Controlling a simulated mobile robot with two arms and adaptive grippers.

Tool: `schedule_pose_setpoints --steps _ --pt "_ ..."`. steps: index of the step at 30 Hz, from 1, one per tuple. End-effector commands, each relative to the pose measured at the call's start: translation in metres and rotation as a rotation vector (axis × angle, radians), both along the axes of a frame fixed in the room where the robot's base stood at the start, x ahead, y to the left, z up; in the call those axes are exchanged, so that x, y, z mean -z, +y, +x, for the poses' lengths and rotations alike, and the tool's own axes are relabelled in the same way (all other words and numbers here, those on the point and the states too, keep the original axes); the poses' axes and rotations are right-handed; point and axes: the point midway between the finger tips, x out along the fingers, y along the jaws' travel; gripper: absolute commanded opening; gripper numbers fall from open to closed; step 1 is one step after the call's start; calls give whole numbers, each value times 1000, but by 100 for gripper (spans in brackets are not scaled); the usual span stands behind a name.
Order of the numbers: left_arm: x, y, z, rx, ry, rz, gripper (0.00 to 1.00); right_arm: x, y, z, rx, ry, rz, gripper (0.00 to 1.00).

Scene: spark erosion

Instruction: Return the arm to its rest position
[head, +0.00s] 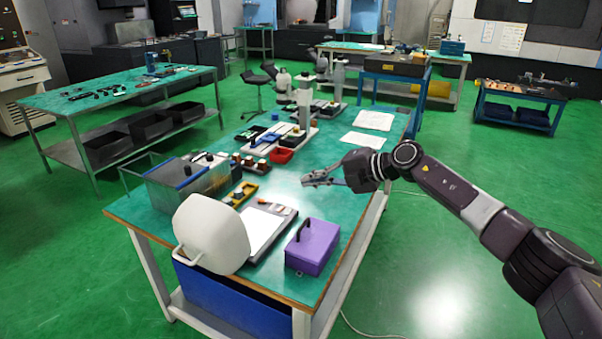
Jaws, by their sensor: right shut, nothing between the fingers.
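My right arm reaches in from the right edge of the head view. Its gripper (318,179) is shut and empty, pointing left over the right part of the green workbench (330,217). It is above the bench top, behind the purple box and in front of the white papers. Nothing hangs from the fingers. My left gripper does not show.
Another table (120,88) stands at the left. Green floor (450,270) is clear at the right.

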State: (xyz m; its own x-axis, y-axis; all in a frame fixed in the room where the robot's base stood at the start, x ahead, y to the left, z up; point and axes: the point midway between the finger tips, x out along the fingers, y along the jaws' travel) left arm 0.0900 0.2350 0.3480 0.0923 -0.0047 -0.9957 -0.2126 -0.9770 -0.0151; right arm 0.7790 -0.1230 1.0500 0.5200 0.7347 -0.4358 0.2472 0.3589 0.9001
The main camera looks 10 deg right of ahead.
Motion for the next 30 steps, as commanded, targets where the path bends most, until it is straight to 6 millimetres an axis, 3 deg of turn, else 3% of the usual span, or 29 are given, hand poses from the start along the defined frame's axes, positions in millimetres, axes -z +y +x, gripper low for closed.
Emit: schedule_pose_setpoints --steps 8,10,13,17,23,26,30 --pt "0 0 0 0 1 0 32 9 103 -33 54 -55 375 0" --pt "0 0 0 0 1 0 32 6 117 -42 119 -54 500 0" --pt "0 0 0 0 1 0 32 7 122 -55 243 -29 663 0" --pt "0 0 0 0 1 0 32 20 106 -71 448 39 837 0" --pt "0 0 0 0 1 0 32 76 52 -109 829 222 999 0" --pt "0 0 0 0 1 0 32 116 20 -141 1030 343 1028 0" --pt "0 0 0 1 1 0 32 177 -20 -207 1305 539 1009 0"
